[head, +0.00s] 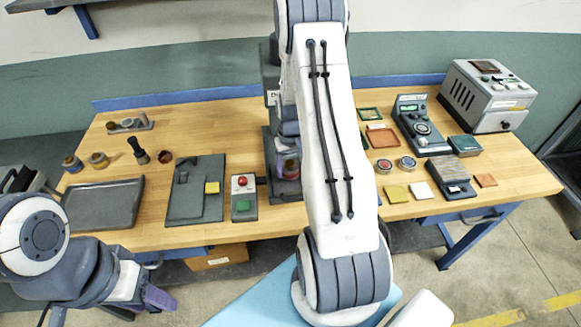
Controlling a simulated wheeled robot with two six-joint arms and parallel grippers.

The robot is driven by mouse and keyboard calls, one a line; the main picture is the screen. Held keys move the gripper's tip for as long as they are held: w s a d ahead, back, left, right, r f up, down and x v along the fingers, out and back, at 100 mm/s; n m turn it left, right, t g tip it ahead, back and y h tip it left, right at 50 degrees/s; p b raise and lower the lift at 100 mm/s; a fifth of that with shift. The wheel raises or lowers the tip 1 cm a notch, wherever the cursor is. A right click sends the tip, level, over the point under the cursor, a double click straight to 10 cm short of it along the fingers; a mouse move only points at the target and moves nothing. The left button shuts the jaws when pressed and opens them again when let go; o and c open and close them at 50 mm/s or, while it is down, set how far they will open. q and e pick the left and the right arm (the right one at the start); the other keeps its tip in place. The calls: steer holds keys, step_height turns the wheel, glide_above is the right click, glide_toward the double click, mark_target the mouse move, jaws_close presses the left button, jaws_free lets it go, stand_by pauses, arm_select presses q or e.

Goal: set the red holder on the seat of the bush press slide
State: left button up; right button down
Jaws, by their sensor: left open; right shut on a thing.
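The bush press (270,150) stands at the middle of the bench, largely hidden behind my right arm. My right gripper (289,153) points down in front of the press and is partly covered by my own forearm. It is shut on the red holder (290,168), a small reddish piece low at the press, just over the slide area. The seat itself is hidden, and I cannot tell whether the holder touches it. My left gripper (152,297) is open and empty in front of the bench's left part, away from the press.
Left of the press are a control box (244,197) with red and green buttons, a dark plate (195,190) with a yellow block, and a grey tray (95,203). On the right are gauges, coloured pads (397,194) and a grey instrument box (488,95). Bare wood lies between them.

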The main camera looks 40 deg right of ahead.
jaws_free()
steer(key=shift+f, duration=0.1)
step_height(320, 180, up, 8)
steer(key=p, duration=0.6)
stand_by(0.4)
stand_by(0.4)
